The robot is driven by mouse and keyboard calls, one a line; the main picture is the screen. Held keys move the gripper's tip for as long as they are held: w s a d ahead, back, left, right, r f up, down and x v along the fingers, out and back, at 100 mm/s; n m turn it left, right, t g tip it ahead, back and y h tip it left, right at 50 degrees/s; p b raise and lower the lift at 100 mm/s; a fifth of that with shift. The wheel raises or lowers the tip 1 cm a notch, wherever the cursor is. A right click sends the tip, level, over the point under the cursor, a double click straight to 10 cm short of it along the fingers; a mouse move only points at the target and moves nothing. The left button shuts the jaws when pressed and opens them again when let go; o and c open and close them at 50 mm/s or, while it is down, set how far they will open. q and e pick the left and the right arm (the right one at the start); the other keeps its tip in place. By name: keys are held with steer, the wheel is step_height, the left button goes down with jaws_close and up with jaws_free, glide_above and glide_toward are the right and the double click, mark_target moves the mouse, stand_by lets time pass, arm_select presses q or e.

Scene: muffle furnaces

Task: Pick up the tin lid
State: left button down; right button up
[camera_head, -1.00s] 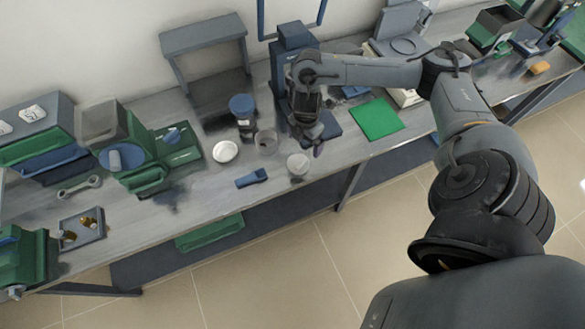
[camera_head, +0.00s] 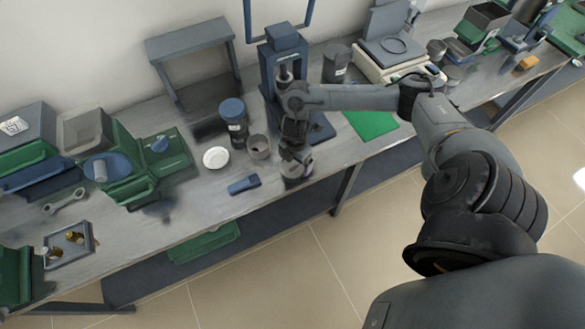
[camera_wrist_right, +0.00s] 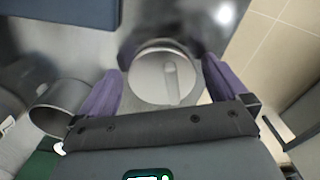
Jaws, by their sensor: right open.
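The tin lid (camera_wrist_right: 150,78) is a round, pale grey disc with a raised bar-like handle on top. In the right wrist view it lies between the two purple fingers of my right gripper (camera_wrist_right: 160,68), which is open, with a finger on either side. I cannot tell whether the fingers touch it. In the head view my right gripper (camera_head: 296,157) is right above the lidded tin (camera_head: 297,175) near the bench's front edge and hides most of its top. My left gripper is not in view.
An open grey cup (camera_head: 259,147) stands close to the left of the lidded tin; it also shows in the right wrist view (camera_wrist_right: 58,100). A white dish (camera_head: 216,158), a blue-lidded jar (camera_head: 234,120) and a small blue object (camera_head: 244,184) are farther left. A blue press (camera_head: 285,60) stands behind.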

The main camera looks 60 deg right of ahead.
steer(key=shift+f, duration=0.45)
steer(key=shift+c, duration=0.3)
steer(key=c, duration=0.9)
steer(key=shift+o, duration=0.2)
steer(key=shift+r, duration=0.1)
